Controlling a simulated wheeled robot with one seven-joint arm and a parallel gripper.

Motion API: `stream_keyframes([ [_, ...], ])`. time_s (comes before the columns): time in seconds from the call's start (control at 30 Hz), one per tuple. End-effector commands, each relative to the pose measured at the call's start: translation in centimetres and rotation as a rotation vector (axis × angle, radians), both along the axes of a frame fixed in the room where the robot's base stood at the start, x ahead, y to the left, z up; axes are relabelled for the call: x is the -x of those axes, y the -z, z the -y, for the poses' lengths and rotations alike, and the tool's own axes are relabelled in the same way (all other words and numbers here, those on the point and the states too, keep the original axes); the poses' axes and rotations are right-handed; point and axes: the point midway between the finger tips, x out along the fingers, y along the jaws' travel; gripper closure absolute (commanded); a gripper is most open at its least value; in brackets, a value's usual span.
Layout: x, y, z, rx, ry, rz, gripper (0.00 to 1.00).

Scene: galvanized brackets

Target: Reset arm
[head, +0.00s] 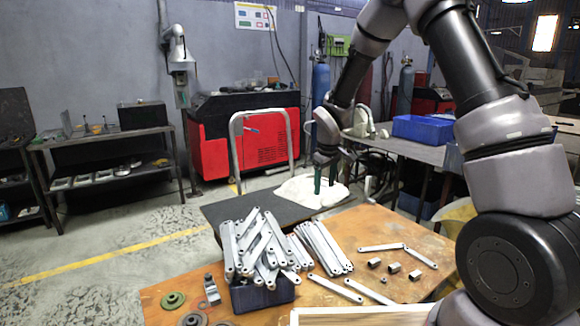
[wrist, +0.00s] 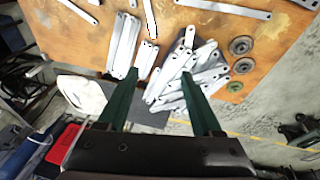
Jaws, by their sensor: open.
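My gripper (head: 325,182) hangs at the far side of the workbench in the head view, with green fingers pointing down. In the wrist view my gripper (wrist: 160,92) shows two green fingers spread apart with nothing between them. Beyond the fingertips, a heap of galvanized brackets (head: 257,240) rises out of a dark bin (head: 262,296) on the rusty orange workbench (head: 350,228). The heap also shows in the wrist view (wrist: 190,72). A row of flat brackets (head: 322,248) lies just right of the bin, apart from my gripper.
Loose bars (head: 335,289) and small square pieces (head: 394,267) lie on the bench's right part. Round discs (head: 173,300) sit at its left. A white cloth-like lump (head: 300,193) lies behind on a dark surface (head: 243,207). A red machine (head: 240,140) stands farther back.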

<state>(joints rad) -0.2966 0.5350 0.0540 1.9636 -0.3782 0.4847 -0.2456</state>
Motion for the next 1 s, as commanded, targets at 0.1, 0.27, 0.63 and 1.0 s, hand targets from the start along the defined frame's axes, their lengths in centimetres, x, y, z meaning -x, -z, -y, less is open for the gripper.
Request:
stream_keyframes([
  [0.1, 1.6, -6.5, 2.8, -0.044, 0.127, 0.044, 0.33],
  [0.27, 5.1, -13.6, 6.2, -0.113, 0.296, 0.088, 0.33],
  [0.63, 16.7, -24.8, 11.9, -0.322, 0.649, 0.176, 0.33],
  [1.0, 27.8, -28.5, 13.8, -0.547, 0.895, 0.232, 0.33],
])
